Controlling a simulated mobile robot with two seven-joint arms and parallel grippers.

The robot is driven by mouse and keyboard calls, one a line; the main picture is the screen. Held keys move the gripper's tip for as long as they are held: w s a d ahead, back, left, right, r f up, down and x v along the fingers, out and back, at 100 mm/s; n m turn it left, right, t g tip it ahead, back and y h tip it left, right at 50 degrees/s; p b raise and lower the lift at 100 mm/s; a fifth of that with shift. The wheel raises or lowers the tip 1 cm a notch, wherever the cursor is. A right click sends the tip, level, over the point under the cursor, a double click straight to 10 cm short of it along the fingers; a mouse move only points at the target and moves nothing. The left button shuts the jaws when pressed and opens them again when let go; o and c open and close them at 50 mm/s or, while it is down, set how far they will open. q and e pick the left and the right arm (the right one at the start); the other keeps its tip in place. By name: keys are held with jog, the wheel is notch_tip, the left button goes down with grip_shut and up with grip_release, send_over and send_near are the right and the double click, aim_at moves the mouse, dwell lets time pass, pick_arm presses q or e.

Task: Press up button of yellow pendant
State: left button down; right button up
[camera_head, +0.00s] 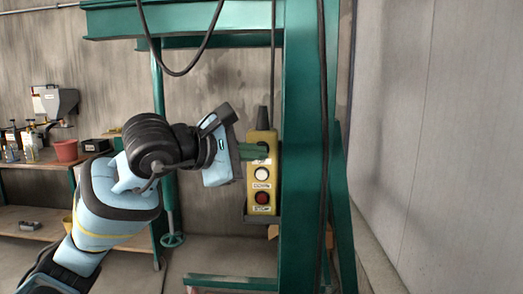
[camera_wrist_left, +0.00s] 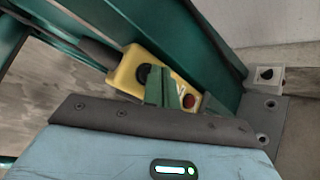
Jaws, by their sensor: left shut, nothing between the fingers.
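The yellow pendant (camera_head: 262,136) hangs upright against the green frame in the head view. It has a white button (camera_head: 262,174) labelled down and a red button (camera_head: 262,197) labelled stop. The place of the upper button is covered by my left gripper (camera_head: 263,152), whose shut green fingers lie across the pendant's upper face. In the left wrist view the pendant (camera_wrist_left: 125,78) shows a dark round button (camera_wrist_left: 143,74) right beside my fingertips (camera_wrist_left: 157,73), and the red button (camera_wrist_left: 189,101) beyond them. I cannot tell whether the fingers touch a button. My right gripper is out of view.
The green frame post (camera_head: 302,120) stands directly behind and right of the pendant. A black cable (camera_head: 180,72) loops above my left arm.

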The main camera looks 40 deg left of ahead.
pick_arm(q)
jog(key=shift+w+a, duration=0.2)
jog(key=shift+w, duration=0.05)
pick_arm(e)
jog(key=shift+w, duration=0.35)
pick_arm(q)
jog(key=shift+w+a, duration=0.15)
jog(key=shift+w, duration=0.1)
pick_arm(e)
jog(key=shift+s, duration=0.2)
dwell(0.4)
jog(key=shift+s, duration=0.15)
pick_arm(q)
jog(key=shift+s, duration=0.15)
pick_arm(e)
jog(key=shift+w+r, duration=0.1)
jog(key=shift+w, duration=0.2)
pick_arm(q)
jog(key=shift+s+d, duration=0.55)
jog(key=shift+s, duration=0.2)
pick_arm(e)
jog(key=shift+w, duration=0.15)
